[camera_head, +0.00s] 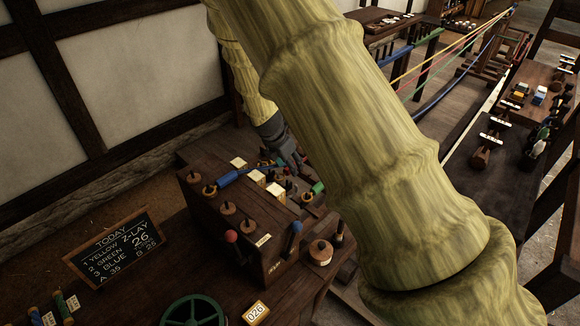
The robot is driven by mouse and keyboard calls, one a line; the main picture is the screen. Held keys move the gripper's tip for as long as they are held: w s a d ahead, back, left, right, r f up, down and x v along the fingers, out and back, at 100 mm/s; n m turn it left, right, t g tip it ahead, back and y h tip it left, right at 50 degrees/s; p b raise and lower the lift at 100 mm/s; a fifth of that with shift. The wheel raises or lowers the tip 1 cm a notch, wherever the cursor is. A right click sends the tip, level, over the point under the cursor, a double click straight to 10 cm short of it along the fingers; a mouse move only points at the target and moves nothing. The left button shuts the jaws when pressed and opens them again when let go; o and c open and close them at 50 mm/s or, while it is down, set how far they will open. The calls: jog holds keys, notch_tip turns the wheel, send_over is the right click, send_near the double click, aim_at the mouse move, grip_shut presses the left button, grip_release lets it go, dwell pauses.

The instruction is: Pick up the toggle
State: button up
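My gripper (290,157) is dark grey and small in the picture. It reaches down over the far part of the dark wooden bench (195,222), just above a cluster of small coloured pieces. My pale yellow arm crosses the middle of the view and hides what lies to the right of the gripper. The fingertips are too small and dark to show whether they are apart. I cannot single out the toggle for sure; it may be among the small pieces beneath the gripper.
A blue roll (229,178), a green piece (318,187), a red ball (231,236) and a blue handle (292,239) crowd the bench with several wooden pegs. A chalkboard (115,246) and green wheel (193,312) are nearer. Coloured ropes (447,55) stretch behind.

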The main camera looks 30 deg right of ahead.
jog(key=shift+s+d+f, duration=0.15)
jog(key=shift+s+d, duration=0.05)
jog(key=shift+s, duration=0.05)
jog(key=shift+d+f, duration=0.1)
jog(key=shift+f, duration=0.2)
jog(key=shift+w+f, duration=0.75)
jog(key=shift+f, duration=0.1)
jog(key=shift+s+r, duration=0.35)
jog(key=shift+c, duration=0.6)
jog(key=shift+w+f, duration=0.2)
jog(key=c, duration=0.8)
jog(key=shift+s+r, duration=0.1)
jog(key=shift+c, duration=0.2)
